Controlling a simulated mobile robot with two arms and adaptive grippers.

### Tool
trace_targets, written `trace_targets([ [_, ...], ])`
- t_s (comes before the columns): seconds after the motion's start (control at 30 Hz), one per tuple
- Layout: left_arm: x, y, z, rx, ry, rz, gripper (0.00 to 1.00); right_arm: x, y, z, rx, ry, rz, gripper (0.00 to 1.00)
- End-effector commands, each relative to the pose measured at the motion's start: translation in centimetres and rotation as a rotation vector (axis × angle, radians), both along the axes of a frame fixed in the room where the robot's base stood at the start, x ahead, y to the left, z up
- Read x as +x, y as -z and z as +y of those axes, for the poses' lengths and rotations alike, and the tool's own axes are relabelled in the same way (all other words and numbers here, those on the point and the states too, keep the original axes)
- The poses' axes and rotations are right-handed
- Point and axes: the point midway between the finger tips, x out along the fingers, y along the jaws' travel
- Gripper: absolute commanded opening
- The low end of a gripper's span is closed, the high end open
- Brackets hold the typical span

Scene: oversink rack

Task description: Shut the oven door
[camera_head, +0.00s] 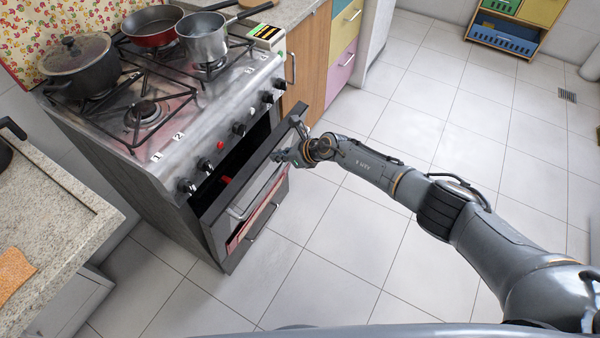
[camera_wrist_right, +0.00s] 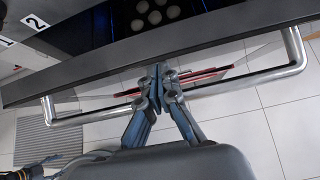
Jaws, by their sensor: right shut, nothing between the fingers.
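The oven door (camera_head: 236,178) is partly open, its top edge tilted out from the stove front (camera_head: 165,160) with a dark gap behind it. A metal bar handle (camera_head: 258,192) runs along its outer face. My right gripper (camera_head: 284,156) is at the right part of the door, near the handle. In the right wrist view, my right gripper (camera_wrist_right: 158,82) is shut and empty, its fingertips close to the door's edge (camera_wrist_right: 75,83), between the ends of the handle (camera_wrist_right: 275,75). Contact with the door cannot be told. My left gripper is out of view.
A lidded pot (camera_head: 80,68), a red pan (camera_head: 152,27) and a saucepan (camera_head: 205,38) stand on the stove. A granite counter (camera_head: 50,225) is at the left. Wooden cabinets (camera_head: 308,60) adjoin the stove at right. The tiled floor (camera_head: 390,110) ahead of the door is clear.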

Motion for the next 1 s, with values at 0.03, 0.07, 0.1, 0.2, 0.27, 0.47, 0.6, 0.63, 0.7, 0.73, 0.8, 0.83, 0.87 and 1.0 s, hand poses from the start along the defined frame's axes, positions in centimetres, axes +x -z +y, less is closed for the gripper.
trace_targets([
  [0.03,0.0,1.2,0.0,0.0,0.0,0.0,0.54,0.7,0.1,1.3,0.002,-0.003,-0.004,0.0],
  [0.07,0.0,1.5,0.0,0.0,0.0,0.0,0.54,1.1,0.0,1.7,0.002,-0.003,-0.004,0.0],
  [0.1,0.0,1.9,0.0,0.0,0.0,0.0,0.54,1.5,-0.1,2.3,0.003,-0.002,-0.001,0.0],
  [0.2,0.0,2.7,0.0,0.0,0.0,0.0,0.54,2.2,-0.5,3.5,0.001,-0.002,0.0,0.0],
  [0.27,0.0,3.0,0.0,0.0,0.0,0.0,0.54,2.5,-0.7,4.0,0.0,-0.001,0.0,0.0],
  [0.47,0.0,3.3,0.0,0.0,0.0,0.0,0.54,3.0,-1.1,4.7,-0.003,-0.001,0.002,0.0],
  [0.6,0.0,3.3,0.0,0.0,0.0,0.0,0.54,3.0,-1.2,4.7,-0.004,-0.001,0.003,0.0],
  [0.63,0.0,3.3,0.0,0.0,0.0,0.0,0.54,3.0,-1.2,4.7,-0.004,-0.001,0.003,0.0],
  [0.7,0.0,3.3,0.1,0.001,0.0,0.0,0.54,3.0,-1.2,4.7,-0.004,-0.001,0.003,0.0],
  [0.73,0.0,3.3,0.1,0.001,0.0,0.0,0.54,3.0,-1.2,4.7,-0.004,-0.001,0.003,0.0],
  [0.8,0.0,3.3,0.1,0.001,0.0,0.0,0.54,3.0,-1.2,4.7,-0.005,-0.001,0.004,0.0],
  [0.83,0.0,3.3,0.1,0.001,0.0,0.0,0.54,3.0,-1.2,4.7,-0.005,-0.001,0.004,0.0],
  [0.87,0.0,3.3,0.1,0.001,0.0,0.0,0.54,3.0,-1.2,4.6,-0.005,-0.001,0.004,0.0],
  [1.0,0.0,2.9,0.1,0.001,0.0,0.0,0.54,3.1,-1.7,4.4,-0.004,-0.001,0.003,0.0],
])
